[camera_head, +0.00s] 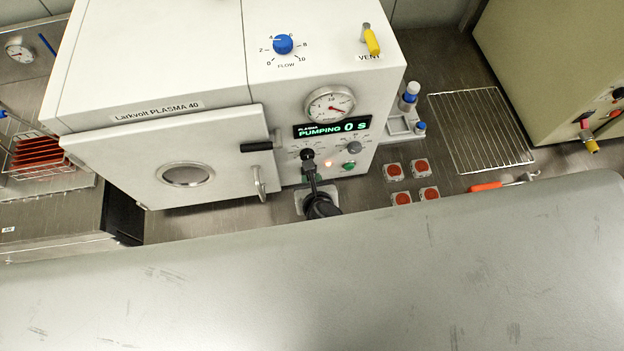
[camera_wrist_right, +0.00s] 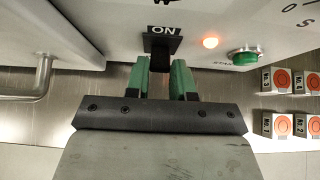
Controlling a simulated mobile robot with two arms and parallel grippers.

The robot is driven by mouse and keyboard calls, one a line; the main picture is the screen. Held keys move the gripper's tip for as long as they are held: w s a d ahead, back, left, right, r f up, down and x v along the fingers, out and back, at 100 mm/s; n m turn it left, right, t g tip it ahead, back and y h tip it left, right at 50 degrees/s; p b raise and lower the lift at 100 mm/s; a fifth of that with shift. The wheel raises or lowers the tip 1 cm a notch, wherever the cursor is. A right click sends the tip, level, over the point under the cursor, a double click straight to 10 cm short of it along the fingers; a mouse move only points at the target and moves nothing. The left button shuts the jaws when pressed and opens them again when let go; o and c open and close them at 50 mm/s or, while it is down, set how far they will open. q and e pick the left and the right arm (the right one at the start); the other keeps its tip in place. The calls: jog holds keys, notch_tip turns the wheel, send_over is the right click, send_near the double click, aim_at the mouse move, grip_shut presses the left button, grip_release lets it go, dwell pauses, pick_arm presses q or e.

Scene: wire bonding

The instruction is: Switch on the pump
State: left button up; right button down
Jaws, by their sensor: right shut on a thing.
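The plasma machine (camera_head: 190,118), a white box labelled Larkvolt PLASMA 40, stands at the back with its door shut. Its display (camera_head: 332,128) reads PUMPING 0 s. A black pump switch (camera_head: 307,155) sits on the front panel below the display; in the right wrist view its ON plate (camera_wrist_right: 162,31) faces me. My right gripper (camera_head: 310,177) is at this switch. In the right wrist view its green fingers (camera_wrist_right: 164,75) stand on both sides of the dark lever, shut on it. An orange lamp (camera_wrist_right: 210,42) glows beside the switch. My left gripper is not in view.
A green button (camera_wrist_right: 245,57) is right of the lamp. The door handle (camera_head: 259,184) hangs to the left. Several small red-topped parts (camera_head: 394,171) lie on the bench at right, before a wire rack (camera_head: 482,130). A blue flow knob (camera_head: 283,44) and yellow vent lever (camera_head: 371,41) are on top.

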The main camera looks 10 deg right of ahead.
jog(key=c, duration=1)
grip_release()
jog(key=shift+o, duration=0.2)
jog(key=b+v, duration=0.1)
jog(key=v, duration=0.9)
jog(key=shift+s+r+b, duration=0.15)
jog(key=shift+s+b, duration=0.15)
